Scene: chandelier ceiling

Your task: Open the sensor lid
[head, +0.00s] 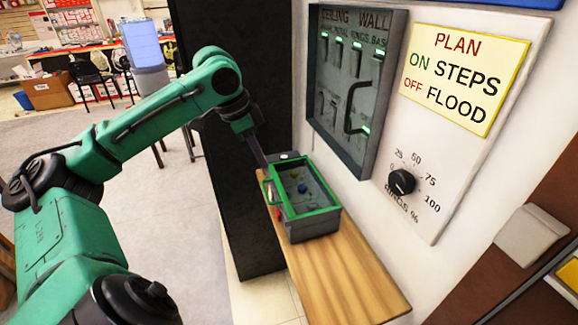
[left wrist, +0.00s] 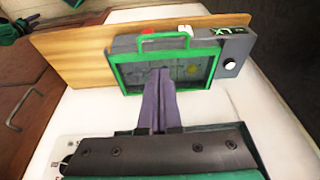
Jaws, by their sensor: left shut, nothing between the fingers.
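The sensor box (head: 312,228) is a grey case on a wooden shelf. Its lid (head: 308,213) has a green frame around a see-through pane and appears to lie closed on the box. Small coloured parts show through the pane. A green handle (left wrist: 163,37) stands at one edge of the lid. My left gripper (head: 264,171) is shut and empty, at the handle side of the box. In the left wrist view the shut fingers (left wrist: 160,73) overlap the lid pane (left wrist: 195,72); I cannot tell whether they touch. My right gripper is not in view.
The wooden shelf (head: 345,277) extends toward the front, clear there. A wall cabinet (head: 340,105) with switches and a black handle hangs beside the box, near a dial (head: 402,182) and a yellow sign (head: 466,78). A tall black panel (head: 230,185) stands left of the shelf.

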